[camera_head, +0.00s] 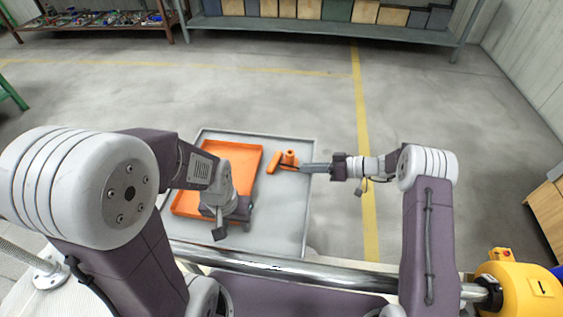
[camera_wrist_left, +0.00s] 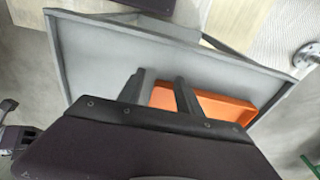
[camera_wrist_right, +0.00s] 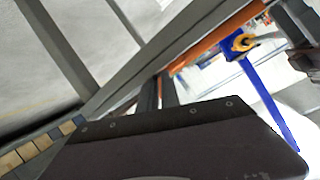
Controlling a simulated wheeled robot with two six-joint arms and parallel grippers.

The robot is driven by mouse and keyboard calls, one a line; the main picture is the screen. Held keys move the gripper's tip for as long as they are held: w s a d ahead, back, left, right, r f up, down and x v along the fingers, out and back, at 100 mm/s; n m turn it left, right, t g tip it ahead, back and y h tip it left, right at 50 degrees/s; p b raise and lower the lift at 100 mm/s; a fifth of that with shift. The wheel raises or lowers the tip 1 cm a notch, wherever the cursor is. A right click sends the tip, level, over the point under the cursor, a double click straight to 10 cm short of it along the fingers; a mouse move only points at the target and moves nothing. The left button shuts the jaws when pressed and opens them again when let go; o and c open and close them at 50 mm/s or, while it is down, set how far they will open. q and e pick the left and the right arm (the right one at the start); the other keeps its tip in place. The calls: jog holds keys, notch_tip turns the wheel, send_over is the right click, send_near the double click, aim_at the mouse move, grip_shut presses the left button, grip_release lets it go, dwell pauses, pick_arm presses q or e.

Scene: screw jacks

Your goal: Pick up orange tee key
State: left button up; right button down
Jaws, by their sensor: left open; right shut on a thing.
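The orange tee key (camera_head: 289,158) is at the right of the orange tray in the head view, at the tips of my right gripper (camera_head: 303,167). The right fingers are shut on it, reaching in from the right; they partly hide it. In the right wrist view my right gripper (camera_wrist_right: 160,82) has its fingers close together, with an orange strip beyond; I cannot tell there which orange part it is. My left gripper (camera_head: 226,212) hangs over the near part of the orange tray. Its fingers are apart and empty in the left wrist view (camera_wrist_left: 161,80).
The orange tray (camera_head: 248,150) lies on a grey-rimmed table (camera_head: 311,141). It also shows behind the left fingers (camera_wrist_left: 222,105). A blue object (camera_wrist_right: 262,95) with a yellow ring stands in the right wrist view. A shelf with boxes (camera_head: 330,30) is at the back.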

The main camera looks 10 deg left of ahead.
jog(key=shift+s+a+f+g, duration=0.3)
jog(key=shift+s+a+f, duration=0.1)
jog(key=shift+s+f, duration=0.05)
pick_arm(q)
jog(key=shift+w+a+r+p, duration=0.15)
jog(key=shift+w+a+p, duration=0.05)
jog(key=shift+a+p, duration=0.3)
pick_arm(e)
notch_tip(320, 180, up, 5)
jog(key=shift+w+a+f, duration=0.1)
jog(key=shift+w+f, duration=0.05)
pick_arm(q)
jog(key=shift+d+r+p, duration=0.2)
jog(key=shift+r+p, duration=0.2)
jog(key=shift+r, duration=0.1)
pick_arm(e)
jog(key=s+d+r, duration=0.4)
jog(key=d+r, duration=0.2)
jog(key=d, duration=0.4)
jog(key=shift+s+d+r, duration=0.15)
jog(key=shift+d+r, duration=0.15)
